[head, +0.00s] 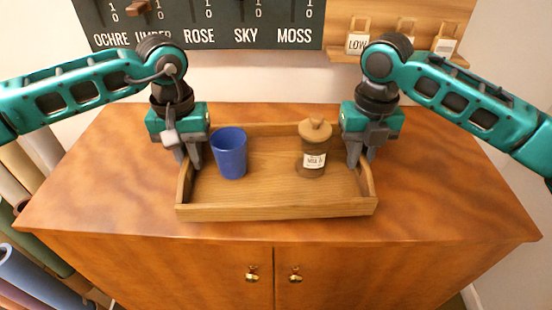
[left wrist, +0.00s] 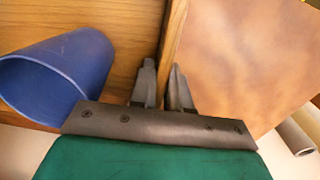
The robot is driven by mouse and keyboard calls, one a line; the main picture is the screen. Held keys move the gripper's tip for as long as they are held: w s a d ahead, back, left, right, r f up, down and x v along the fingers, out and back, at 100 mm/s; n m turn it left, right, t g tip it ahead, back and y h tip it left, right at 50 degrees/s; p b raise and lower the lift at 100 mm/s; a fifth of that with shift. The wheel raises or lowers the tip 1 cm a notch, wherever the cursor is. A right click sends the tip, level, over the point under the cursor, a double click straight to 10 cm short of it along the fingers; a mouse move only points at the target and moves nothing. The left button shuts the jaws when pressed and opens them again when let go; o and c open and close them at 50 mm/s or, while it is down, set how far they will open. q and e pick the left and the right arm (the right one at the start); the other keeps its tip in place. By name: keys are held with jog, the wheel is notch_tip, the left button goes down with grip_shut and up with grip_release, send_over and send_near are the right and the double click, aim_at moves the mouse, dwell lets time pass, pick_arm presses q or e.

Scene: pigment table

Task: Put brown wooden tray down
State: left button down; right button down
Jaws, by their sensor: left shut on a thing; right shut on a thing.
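The brown wooden tray (head: 275,212) is at the middle of the wooden cabinet top, level, and appears to rest on it; any small gap beneath cannot be told. A blue cup (head: 230,155) stands in its left half. A jar with a wooden lid and a label (head: 313,150) stands in its right half. My left gripper (head: 193,163) is shut on the tray's left wall, which shows between its fingers in the left wrist view (left wrist: 164,85). My right gripper (head: 359,162) is shut on the tray's right wall. The blue cup also shows beside the left fingers (left wrist: 60,80).
The cabinet top (head: 430,190) is clear on both sides of the tray. Behind it, a dark sign board (head: 200,25) with colour names and a wooden shelf (head: 395,55) with labelled holders are on the wall. Rolled sheets (head: 40,275) stand left of the cabinet.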

aim_at(194, 172)
dwell(0.4)
